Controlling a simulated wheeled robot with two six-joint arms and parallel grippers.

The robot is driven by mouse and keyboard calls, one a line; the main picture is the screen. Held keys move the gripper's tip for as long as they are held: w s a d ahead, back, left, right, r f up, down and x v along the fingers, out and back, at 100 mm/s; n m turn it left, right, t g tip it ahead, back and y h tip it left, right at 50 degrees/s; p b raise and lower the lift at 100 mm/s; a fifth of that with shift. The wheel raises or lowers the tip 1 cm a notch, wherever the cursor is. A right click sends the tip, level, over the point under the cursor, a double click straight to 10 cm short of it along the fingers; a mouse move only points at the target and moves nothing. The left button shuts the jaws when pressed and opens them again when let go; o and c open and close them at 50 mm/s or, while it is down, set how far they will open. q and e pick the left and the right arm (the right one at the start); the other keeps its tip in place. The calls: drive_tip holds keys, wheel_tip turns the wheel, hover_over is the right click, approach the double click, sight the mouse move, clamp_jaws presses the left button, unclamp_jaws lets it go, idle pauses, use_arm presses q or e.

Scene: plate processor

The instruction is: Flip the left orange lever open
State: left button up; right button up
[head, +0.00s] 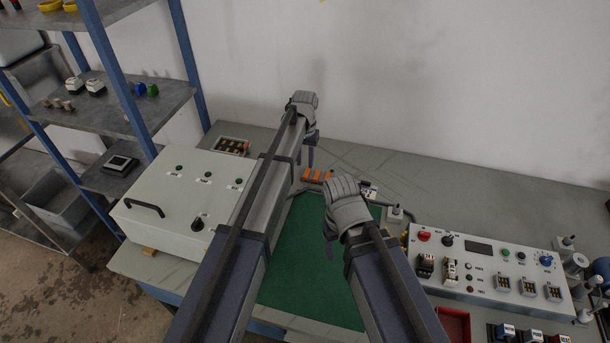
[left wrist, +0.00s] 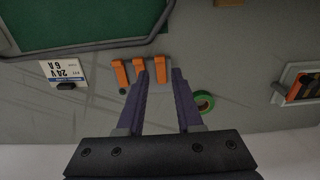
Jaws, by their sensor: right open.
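A row of orange levers (head: 317,175) sits on the table just beyond the green mat in the head view. In the left wrist view, seen from the opposite side, they show as a lever (left wrist: 121,75), a middle lever (left wrist: 138,66) and a rightmost lever (left wrist: 160,70); the rightmost is the left one in the head view. My left gripper (head: 311,158) is above the levers, pointing down. In the left wrist view its open fingers (left wrist: 164,74) show on either side of the rightmost lever; contact cannot be told. My right gripper (head: 328,248) is open over the mat.
The green mat (head: 310,265) lies in front of the levers. A white control box (head: 185,195) stands left and a switch panel (head: 490,265) right.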

sight(305, 176)
use_arm(q)
wheel_tip(305, 176, down, 6)
drive_tip(key=b, duration=0.5)
drive_tip(key=shift+f+b, duration=0.15)
drive_tip(key=shift+b, duration=0.15)
use_arm(e)
wheel_tip(305, 176, down, 6)
drive_tip(key=shift+f, duration=0.2)
drive_tip(key=shift+r, duration=0.1)
use_arm(q)
clamp_jaws()
